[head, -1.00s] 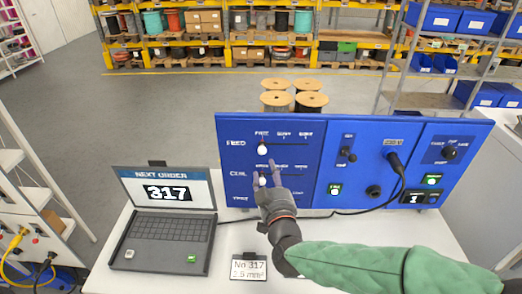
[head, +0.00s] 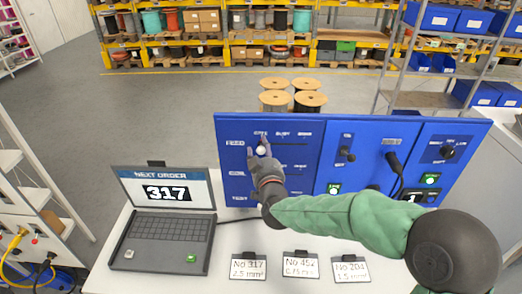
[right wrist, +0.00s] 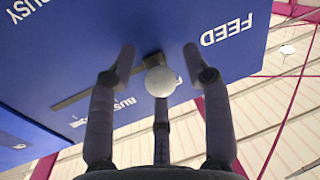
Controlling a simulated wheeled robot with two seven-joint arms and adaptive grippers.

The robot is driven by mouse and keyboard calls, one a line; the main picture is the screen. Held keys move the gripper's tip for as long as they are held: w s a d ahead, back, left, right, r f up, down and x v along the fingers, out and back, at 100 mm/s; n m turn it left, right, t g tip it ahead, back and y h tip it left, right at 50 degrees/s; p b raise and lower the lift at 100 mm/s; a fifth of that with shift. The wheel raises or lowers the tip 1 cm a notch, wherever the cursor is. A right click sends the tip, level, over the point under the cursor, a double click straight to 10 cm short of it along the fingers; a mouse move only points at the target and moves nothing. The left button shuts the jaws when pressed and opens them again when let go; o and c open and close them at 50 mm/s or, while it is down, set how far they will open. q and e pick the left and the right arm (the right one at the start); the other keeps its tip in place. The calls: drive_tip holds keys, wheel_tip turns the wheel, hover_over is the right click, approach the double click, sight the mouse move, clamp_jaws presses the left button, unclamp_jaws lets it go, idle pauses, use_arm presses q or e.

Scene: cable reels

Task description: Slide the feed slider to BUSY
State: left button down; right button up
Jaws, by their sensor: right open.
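The blue panel (head: 225,190) stands at the back of the table. Its FEED row is at the upper left, with a dark horizontal slot (head: 292,144). The white round feed slider knob (head: 261,150) is at the left end of that slot, below the leftmost small label. My right gripper (head: 262,141) is at this knob, fingers toward the panel. In the right wrist view the knob (right wrist: 160,81) shows between the spread, open fingers (right wrist: 159,62); I see no finger closed on it. The FEED lettering (right wrist: 227,29) appears upside down there. My left gripper is not in view.
A laptop (head: 165,225) showing 317 stands left of the panel. Several number cards, such as No 317 (head: 248,266), stand along the table's front. My right forearm covers part of the panel's lower edge.

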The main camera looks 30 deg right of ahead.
drive_tip(key=shift+c, duration=0.3)
clamp_jaws()
drive_tip(key=shift+o, duration=0.3)
unclamp_jaws()
drive_tip(key=shift+s, duration=0.1)
drive_tip(key=v, duration=1.2)
drive_tip(key=shift+r, duration=0.1)
